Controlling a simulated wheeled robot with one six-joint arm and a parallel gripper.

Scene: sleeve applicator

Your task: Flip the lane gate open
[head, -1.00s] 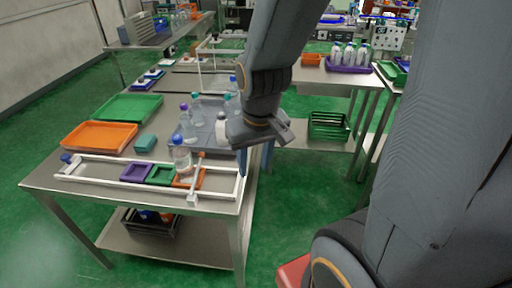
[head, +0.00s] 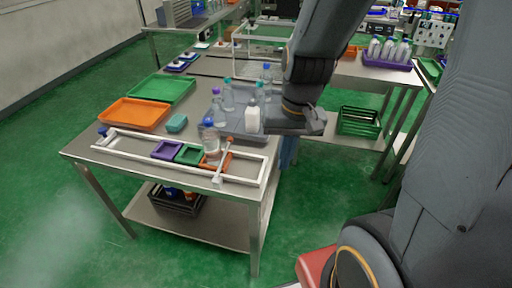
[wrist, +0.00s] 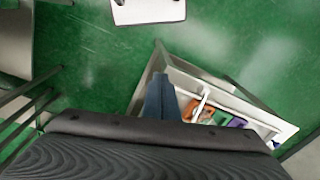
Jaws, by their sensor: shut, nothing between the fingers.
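The lane is a white-railed frame (head: 127,147) along the near edge of the steel table. The lane gate (head: 223,160), a white bar with a pale block at its near end, lies across the lane near its right end. It also shows in the wrist view (wrist: 202,103). A purple tray (head: 167,150), a green tray (head: 190,154) and an orange tray (head: 226,166) sit in the lane. A clear bottle (head: 209,139) stands at the orange tray. My gripper (head: 288,151) is shut and empty, just right of the table edge, apart from the gate. Its blue fingers (wrist: 160,95) point down in the wrist view.
A grey tray (head: 236,125) with several bottles stands behind the lane. An orange tray (head: 136,114), a green tray (head: 163,89) and a teal block (head: 177,123) lie at the left. Green floor is open right of the table.

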